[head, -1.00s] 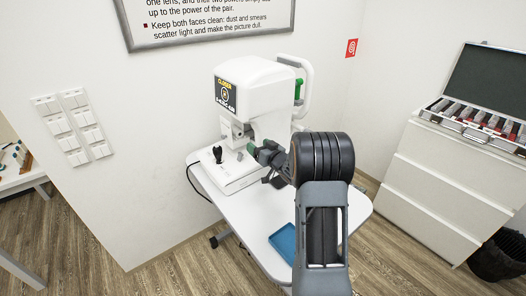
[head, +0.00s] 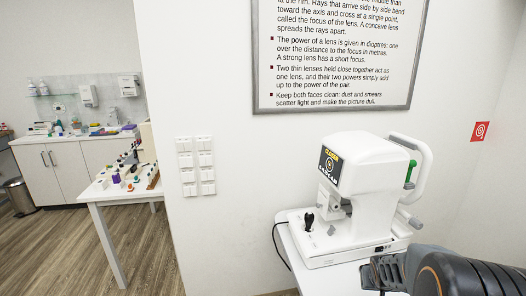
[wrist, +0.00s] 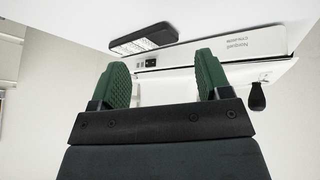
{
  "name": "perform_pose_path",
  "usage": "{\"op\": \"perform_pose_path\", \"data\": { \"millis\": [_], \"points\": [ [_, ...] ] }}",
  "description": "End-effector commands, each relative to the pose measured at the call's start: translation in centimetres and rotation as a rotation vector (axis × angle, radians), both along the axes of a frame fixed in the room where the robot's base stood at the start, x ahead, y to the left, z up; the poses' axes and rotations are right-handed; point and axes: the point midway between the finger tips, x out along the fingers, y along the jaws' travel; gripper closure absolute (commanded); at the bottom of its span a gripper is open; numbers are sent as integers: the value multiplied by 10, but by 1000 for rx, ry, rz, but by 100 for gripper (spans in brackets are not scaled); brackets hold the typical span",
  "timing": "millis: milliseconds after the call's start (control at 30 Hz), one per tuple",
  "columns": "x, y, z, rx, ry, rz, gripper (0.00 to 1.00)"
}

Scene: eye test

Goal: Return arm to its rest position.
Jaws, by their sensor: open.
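My gripper (wrist: 161,75) shows large in the wrist view. Its two green ribbed fingers stand well apart with nothing between them. In the head view my arm enters at the lower right, and the dark gripper end (head: 378,273) is in front of the white table, below the base of the eye-test machine. The fingertips are hard to make out there. The white machine (head: 370,170) has a black and yellow label and a black joystick (head: 308,221). In the wrist view its base (wrist: 215,45) lies beyond the fingers, with lettering upside down and the joystick (wrist: 257,98) at the right.
The white table (head: 340,280) under the machine is mostly cut off. A framed text board (head: 340,50) and switches (head: 196,165) are on the wall. At the left are a side table (head: 115,190) with small items and a cabinet (head: 60,170).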

Motion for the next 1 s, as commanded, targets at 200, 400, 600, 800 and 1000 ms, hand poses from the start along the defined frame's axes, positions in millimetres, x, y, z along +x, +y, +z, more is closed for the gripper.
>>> {"op": "perform_pose_path", "data": {
  "millis": [200,400,600,800,1000],
  "points": [
    [-101,93,61,130,300,56,29],
    [-149,147,101,203,320,147,29],
    [-155,167,130,187,219,225,29],
    [-155,174,139,179,194,258,29],
    [-154,174,138,178,194,257,29]
  ]
}}
